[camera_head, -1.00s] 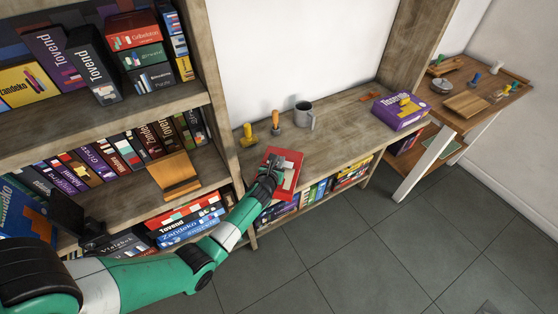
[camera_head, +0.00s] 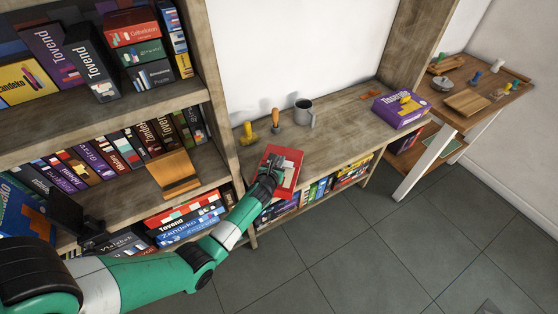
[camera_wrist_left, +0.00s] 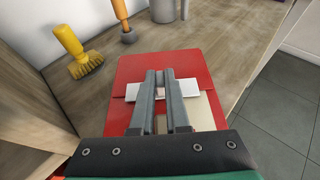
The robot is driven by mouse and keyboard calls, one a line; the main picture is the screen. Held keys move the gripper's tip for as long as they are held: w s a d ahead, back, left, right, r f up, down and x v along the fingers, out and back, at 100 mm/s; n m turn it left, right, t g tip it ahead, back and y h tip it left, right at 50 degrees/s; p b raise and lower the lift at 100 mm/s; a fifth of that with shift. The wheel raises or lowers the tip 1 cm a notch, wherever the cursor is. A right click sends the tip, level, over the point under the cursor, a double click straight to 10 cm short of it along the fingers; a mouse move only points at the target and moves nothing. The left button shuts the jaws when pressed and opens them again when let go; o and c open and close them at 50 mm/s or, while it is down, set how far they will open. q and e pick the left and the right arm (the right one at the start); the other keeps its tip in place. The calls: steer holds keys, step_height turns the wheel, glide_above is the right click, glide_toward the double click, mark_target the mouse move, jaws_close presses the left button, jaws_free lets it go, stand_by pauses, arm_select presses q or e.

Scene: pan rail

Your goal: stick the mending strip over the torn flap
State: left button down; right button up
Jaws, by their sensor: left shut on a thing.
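A red box (camera_head: 287,159) lies on the wooden bench at its left end. In the left wrist view the red box (camera_wrist_left: 190,64) fills the middle, with a pale beige area (camera_wrist_left: 205,110) on its right side and a thin seam across its top. My left gripper (camera_head: 273,162) is over the box top. In the wrist view the left gripper (camera_wrist_left: 160,76) is shut on a white mending strip (camera_wrist_left: 187,87), whose ends stick out on both sides of the fingers. I cannot tell whether the strip touches the box. The torn flap is partly hidden by the fingers. My right gripper is not in view.
A yellow brush (camera_head: 248,133), an orange-handled tool (camera_head: 275,118) and a grey mug (camera_head: 304,114) stand behind the box. A purple box (camera_head: 398,112) lies at the bench's right. Packed bookshelves (camera_head: 212,100) stand on the left. The bench middle (camera_head: 345,122) is clear.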

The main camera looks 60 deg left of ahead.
arm_select(q)
steer(key=shift+f, duration=0.1)
steer(key=c, duration=0.8)
jaws_free()
steer(key=shift+c, duration=0.2)
steer(key=shift+s+d+r+p, duration=0.3)
steer(key=shift+p, duration=0.05)
steer(key=p+v, duration=0.3)
steer(key=v, duration=0.7)
steer(key=shift+s+d, duration=0.2)
steer(key=shift+d, duration=0.05)
